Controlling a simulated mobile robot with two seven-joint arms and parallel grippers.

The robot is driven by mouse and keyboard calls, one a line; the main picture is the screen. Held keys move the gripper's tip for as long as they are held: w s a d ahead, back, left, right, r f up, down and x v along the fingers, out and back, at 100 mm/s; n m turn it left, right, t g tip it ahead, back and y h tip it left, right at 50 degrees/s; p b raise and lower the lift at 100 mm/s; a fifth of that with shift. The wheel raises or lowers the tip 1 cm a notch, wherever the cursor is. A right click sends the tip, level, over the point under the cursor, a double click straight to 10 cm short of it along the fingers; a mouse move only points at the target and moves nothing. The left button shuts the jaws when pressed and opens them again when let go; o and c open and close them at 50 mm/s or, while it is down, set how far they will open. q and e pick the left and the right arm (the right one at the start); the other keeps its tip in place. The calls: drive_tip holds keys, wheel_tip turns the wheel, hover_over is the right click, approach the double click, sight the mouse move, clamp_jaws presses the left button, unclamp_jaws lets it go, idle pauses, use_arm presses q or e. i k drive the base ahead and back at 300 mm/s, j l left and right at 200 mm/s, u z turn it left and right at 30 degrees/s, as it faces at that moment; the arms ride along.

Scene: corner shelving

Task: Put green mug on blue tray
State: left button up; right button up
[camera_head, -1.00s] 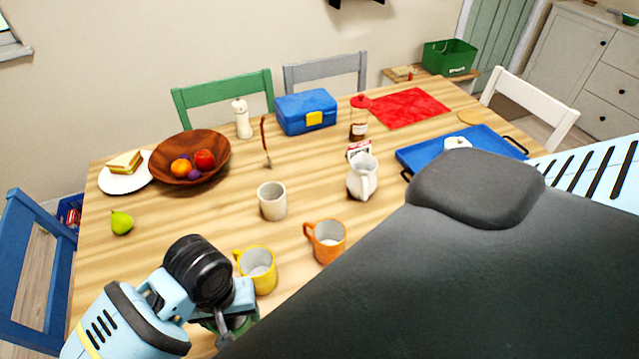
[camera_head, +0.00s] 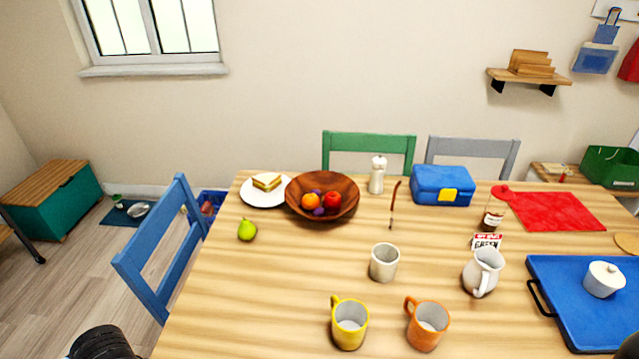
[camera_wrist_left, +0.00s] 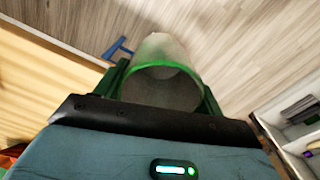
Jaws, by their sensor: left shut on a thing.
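The green mug (camera_wrist_left: 160,90) shows in the left wrist view, with a green rim and a greyish inside. My left gripper (camera_wrist_left: 163,84) is shut on it, one finger on each side. The mug is over the floor beside the table edge, and what it may contain is unclear. In the head view only a dark part of my left arm shows at the bottom left; the gripper and mug are out of that view. My right gripper is not in view.
A yellow mug (camera_head: 349,323), an orange mug (camera_head: 427,325), a beige cup (camera_head: 384,262) and a white jug (camera_head: 483,272) stand between the table's left side and the tray. A blue chair (camera_head: 160,250) is at the left edge. The tray's front left part looks free.

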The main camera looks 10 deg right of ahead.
sight(587, 314)
drive_tip(key=k+l+z, duration=0.1)
drive_tip(key=l+z, duration=0.2)
drive_tip(key=l, duration=1.25)
drive_tip(key=l+z, duration=0.3)
drive_tip(key=l, duration=1.2)
